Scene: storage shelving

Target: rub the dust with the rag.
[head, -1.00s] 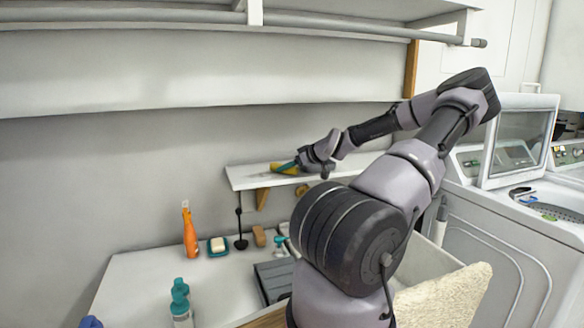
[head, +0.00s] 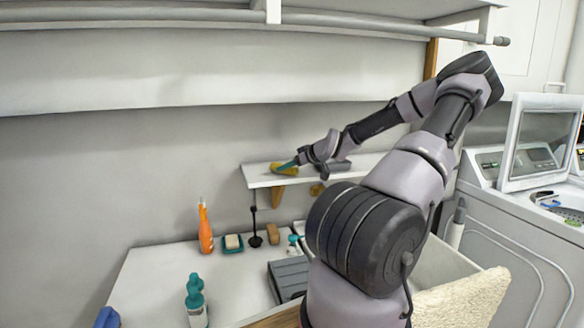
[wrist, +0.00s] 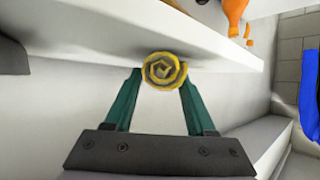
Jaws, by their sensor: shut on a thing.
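The rag (head: 284,168) is a yellow roll. In the head view it is at the left part of a small white wall shelf (head: 259,178). My gripper (head: 296,164) is shut on the rag. In the wrist view the teal fingers of my gripper (wrist: 162,85) hold the rolled rag (wrist: 165,71) by its sides, its spiral end facing the camera. The rag is at or just above the shelf surface; I cannot tell whether it touches. I cannot make out the dust in either view.
A dark grey object (head: 335,166) is on the shelf behind my gripper. Below, the white counter holds an orange bottle (head: 205,228), a soap dish (head: 233,244), a brown block (head: 273,234) and a teal-topped bottle (head: 195,300). Washing machines (head: 520,225) stand to the right.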

